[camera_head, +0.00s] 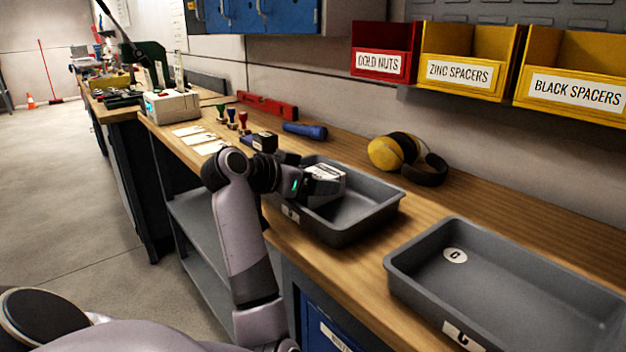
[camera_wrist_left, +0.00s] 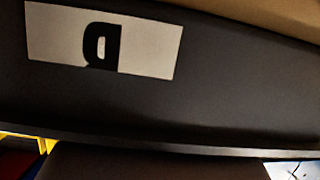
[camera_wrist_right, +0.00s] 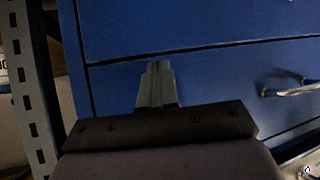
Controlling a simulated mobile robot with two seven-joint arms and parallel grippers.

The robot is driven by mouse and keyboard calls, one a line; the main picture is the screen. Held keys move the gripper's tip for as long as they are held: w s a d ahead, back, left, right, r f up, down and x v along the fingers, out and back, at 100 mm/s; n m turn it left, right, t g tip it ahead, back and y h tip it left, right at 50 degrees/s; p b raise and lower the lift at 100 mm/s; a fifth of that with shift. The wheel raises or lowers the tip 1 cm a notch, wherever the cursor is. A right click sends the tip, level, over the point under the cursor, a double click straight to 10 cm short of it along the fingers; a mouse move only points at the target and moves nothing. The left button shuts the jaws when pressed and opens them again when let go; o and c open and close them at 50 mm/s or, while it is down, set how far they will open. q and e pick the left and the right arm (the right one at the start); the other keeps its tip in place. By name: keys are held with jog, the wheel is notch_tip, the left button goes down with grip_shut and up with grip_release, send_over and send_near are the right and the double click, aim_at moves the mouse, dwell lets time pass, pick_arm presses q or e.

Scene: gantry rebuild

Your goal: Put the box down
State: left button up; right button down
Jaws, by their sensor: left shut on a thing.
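A small white box (camera_head: 326,181) with dark print is in my left gripper (camera_head: 308,184), whose arm reaches over the bench edge in the head view. The gripper is shut on the box, inside or just over the left end of a grey tray (camera_head: 372,220). I cannot tell whether the box touches the tray floor. The left wrist view shows a dark wall with a lettered white label (camera_wrist_left: 150,45); the gripper's fingers are not clear there. My right gripper (camera_wrist_right: 157,70) shows only in the right wrist view, with its fingers together and empty, in front of a blue drawer.
A second, empty grey tray (camera_head: 520,325) stands to the right. Yellow ear defenders (camera_head: 392,152) lie behind the trays, and a blue torch-like tool (camera_head: 305,131) and stamps stand farther left. Labelled bins (camera_head: 460,72) hang above. The blue drawer (camera_wrist_right: 215,75) has a metal handle.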

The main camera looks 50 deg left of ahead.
pick_arm(q)
jog(key=o, duration=1.1)
jog(key=shift+f, duration=0.1)
jog(key=shift+o, duration=0.2)
jog(key=v, duration=1.1)
jog(key=shift+r+p, duration=0.25)
jog(key=shift+p, duration=0.15)
jog(key=shift+s+r, duration=0.1)
jog(key=shift+s, duration=0.35)
